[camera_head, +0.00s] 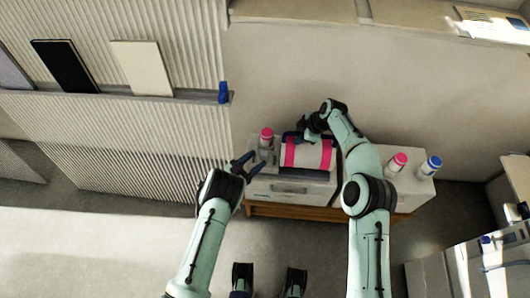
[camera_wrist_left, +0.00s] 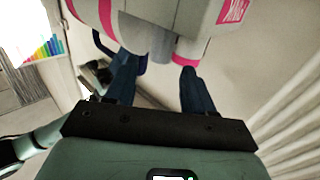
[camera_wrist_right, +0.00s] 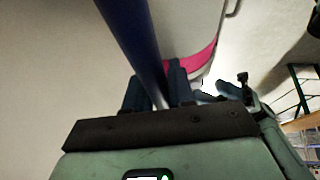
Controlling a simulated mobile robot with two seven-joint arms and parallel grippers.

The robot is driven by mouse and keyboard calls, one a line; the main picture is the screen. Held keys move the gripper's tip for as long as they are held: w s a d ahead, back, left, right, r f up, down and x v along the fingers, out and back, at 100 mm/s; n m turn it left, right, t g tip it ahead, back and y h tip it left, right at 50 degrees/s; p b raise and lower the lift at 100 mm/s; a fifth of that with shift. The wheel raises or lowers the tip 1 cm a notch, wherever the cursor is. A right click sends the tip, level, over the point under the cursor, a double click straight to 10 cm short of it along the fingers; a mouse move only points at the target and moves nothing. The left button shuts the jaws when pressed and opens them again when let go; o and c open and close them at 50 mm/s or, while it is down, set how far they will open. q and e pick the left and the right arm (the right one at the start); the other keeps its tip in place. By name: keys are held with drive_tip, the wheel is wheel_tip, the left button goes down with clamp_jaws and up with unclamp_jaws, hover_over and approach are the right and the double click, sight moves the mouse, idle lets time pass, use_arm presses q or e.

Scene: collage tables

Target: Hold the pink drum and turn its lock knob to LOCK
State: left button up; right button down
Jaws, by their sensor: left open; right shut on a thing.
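The pink drum (camera_head: 308,155), white with pink bands, lies on its side in a grey holder on the cabinet. My right gripper (camera_head: 310,127) is at its far upper side, shut on a dark blue bar (camera_wrist_right: 130,40) that looks like the drum's handle; the drum's pink band shows behind it in the right wrist view. My left gripper (camera_head: 246,163) is open at the drum's left end. In the left wrist view, a grey rounded part (camera_wrist_left: 148,38), possibly the lock knob, sits just beyond the open fingers (camera_wrist_left: 158,85). I cannot read the knob's setting.
A ribbed panel (camera_head: 120,145) with a ledge of boards is on the left.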

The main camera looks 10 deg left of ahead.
sight(265, 153)
use_arm(q)
drive_tip(key=shift+x, duration=2.8)
